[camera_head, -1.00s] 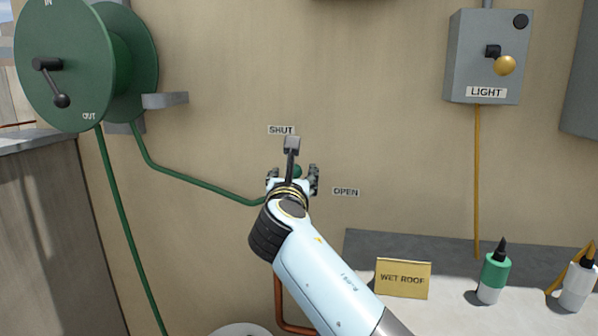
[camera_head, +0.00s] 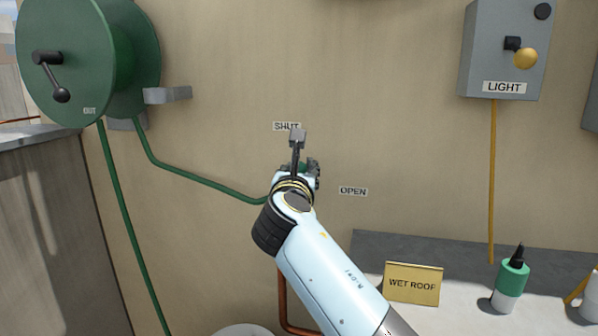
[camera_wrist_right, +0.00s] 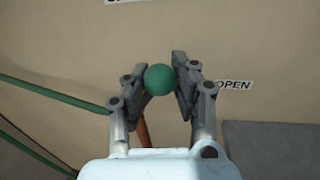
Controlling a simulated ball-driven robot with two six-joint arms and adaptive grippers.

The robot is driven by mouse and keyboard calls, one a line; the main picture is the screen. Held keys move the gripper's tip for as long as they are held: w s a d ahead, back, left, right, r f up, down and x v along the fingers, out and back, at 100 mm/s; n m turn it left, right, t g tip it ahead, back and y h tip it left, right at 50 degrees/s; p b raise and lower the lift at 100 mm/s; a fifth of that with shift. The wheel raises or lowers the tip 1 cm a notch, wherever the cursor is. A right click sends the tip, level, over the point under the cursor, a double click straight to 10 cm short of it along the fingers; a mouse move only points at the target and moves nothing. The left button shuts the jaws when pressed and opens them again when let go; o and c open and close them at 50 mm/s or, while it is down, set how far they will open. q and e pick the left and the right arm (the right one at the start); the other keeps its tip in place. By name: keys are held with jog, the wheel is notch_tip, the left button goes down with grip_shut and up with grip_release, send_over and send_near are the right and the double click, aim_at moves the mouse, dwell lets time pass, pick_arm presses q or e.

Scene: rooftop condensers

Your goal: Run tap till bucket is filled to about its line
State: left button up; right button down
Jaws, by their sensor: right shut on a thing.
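The green round tap knob (camera_wrist_right: 160,79) is between the fingers of my right gripper (camera_wrist_right: 161,80) in the right wrist view, and the gripper is shut on it. In the head view the right gripper (camera_head: 297,171) is at the wall between the SHUT label (camera_head: 284,127) and the OPEN label (camera_head: 353,191), nearer SHUT. My arm hides most of the tap, and no spout or water shows. A pale round rim, likely the bucket (camera_head: 243,330), peeks in at the bottom edge; its inside and line are out of sight. My left gripper is not in view.
A green hose reel (camera_head: 80,60) is on the wall at left, its hose running toward the tap. A copper pipe (camera_head: 287,305) drops below my wrist. At right are a light switch box (camera_head: 505,50), a WET ROOF sign (camera_head: 412,283) and a green-and-white bottle (camera_head: 511,280).

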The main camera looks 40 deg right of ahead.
jog(key=shift+f, duration=0.2)
jog(key=shift+w+r+p, duration=0.1)
jog(key=shift+r+p, duration=0.1)
jog(key=shift+p, duration=0.35)
jog(key=w+n+p, duration=0.1)
jog(key=p, duration=0.2)
jog(key=a+r+n+p, duration=0.1)
jog(key=n+p, duration=0.1)
jog(key=p, duration=0.2)
jog(key=w+a+n+g+p, duration=0.1)
jog(key=n+p, duration=0.1)
jog(key=p, duration=0.1)
jog(key=shift+w+a+r, duration=0.25)
jog(key=shift+w, duration=0.05)
jog(key=shift+w+a+f+n+p, duration=0.15)
jog(key=shift+w+a+n+p, duration=0.3)
jog(key=shift+n+p, duration=0.6)
jog(key=shift+f, duration=0.1)
jog(key=c, duration=1.6)
grip_release()
jog(key=shift+a+f, duration=0.1)
jog(key=o, duration=0.7)
jog(key=shift+w+a+r, duration=0.15)
jog(key=shift+a+r, duration=0.05)
jog(key=shift+r, duration=0.05)
jog(key=shift+d, duration=0.1)
